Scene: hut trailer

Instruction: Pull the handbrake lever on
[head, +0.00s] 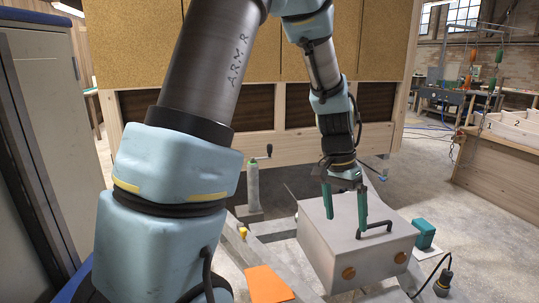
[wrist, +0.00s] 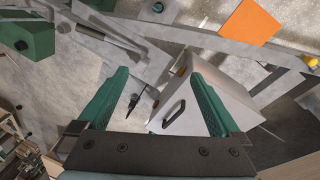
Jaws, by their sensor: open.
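My gripper (head: 348,226) is open and empty. Its two green fingers point down over the grey metal box (head: 335,262) on the trailer's drawbar. In the wrist view the fingers (wrist: 160,90) stand wide apart, with the box (wrist: 222,88) and its black handle (wrist: 174,112) showing between them. In the head view the right finger overlaps this handle (head: 376,230); I cannot tell whether they touch. A grey bar (wrist: 98,38) lies at upper left in the wrist view and may be the handbrake lever. I cannot make the lever out surely in the head view.
A green box (head: 424,234) stands right of the grey box, near a cable with a black plug (head: 443,282). A jockey-wheel post with a crank (head: 253,185) rises at left. An orange sheet (head: 268,284) and a yellow knob (head: 243,232) are in front. The hut wall stands behind.

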